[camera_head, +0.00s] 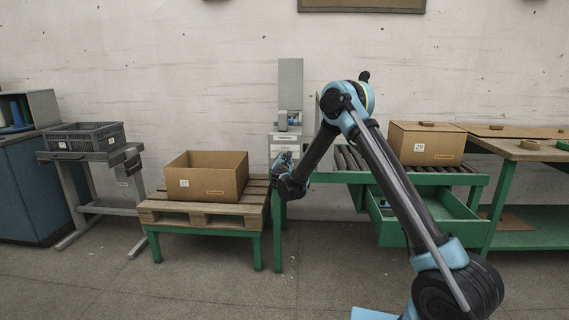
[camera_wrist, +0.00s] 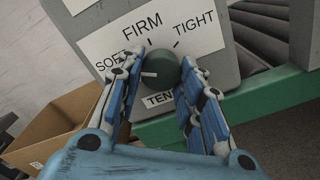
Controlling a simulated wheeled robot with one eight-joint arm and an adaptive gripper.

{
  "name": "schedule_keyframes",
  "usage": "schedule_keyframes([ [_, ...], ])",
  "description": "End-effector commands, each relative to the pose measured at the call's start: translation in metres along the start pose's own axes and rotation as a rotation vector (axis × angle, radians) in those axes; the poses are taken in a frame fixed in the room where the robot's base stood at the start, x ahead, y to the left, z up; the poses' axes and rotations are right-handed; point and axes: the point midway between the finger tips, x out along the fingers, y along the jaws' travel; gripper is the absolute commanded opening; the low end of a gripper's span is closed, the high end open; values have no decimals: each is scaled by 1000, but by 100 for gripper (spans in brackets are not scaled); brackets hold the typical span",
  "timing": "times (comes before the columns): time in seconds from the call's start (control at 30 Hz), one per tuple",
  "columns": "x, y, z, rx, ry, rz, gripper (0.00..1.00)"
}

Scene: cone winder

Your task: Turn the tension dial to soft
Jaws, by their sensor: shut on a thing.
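The dark green tension dial (camera_wrist: 161,67) sits on a white label plate (camera_wrist: 100,45) marked SOFT, FIRM and TIGHT in the wrist view. A pale mark on the dial's face points left, toward the SOFT side. The left finger hides part of the plate there, so exact alignment is hard to tell. My gripper (camera_wrist: 160,78) is shut on the dial, one finger on each side. In the head view my gripper (camera_head: 284,163) is at the front of the grey winder (camera_head: 291,85), and the dial is hidden there.
An open cardboard box (camera_head: 207,184) stands on a pallet table (camera_head: 200,214) left of the winder. A roller conveyor (camera_head: 350,164) with a closed box (camera_head: 428,146) is to the right. A grey crate (camera_head: 85,137) stands on a stand farther left. The floor in front is clear.

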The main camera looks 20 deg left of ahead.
Motion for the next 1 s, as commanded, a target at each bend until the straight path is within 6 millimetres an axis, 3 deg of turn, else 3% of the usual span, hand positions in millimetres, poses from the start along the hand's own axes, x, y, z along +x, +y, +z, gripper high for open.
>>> schedule_keyframes([
  [0.2,0,-2,1,0,-2,-3,10],
  [0.23,1,-2,1,0,-2,-3,38],
  [0.3,1,-2,1,0,-2,-3,54],
  [0.73,-4,-1,1,0,-2,-1,54],
  [1.0,-45,0,0,1,0,0,54],
])
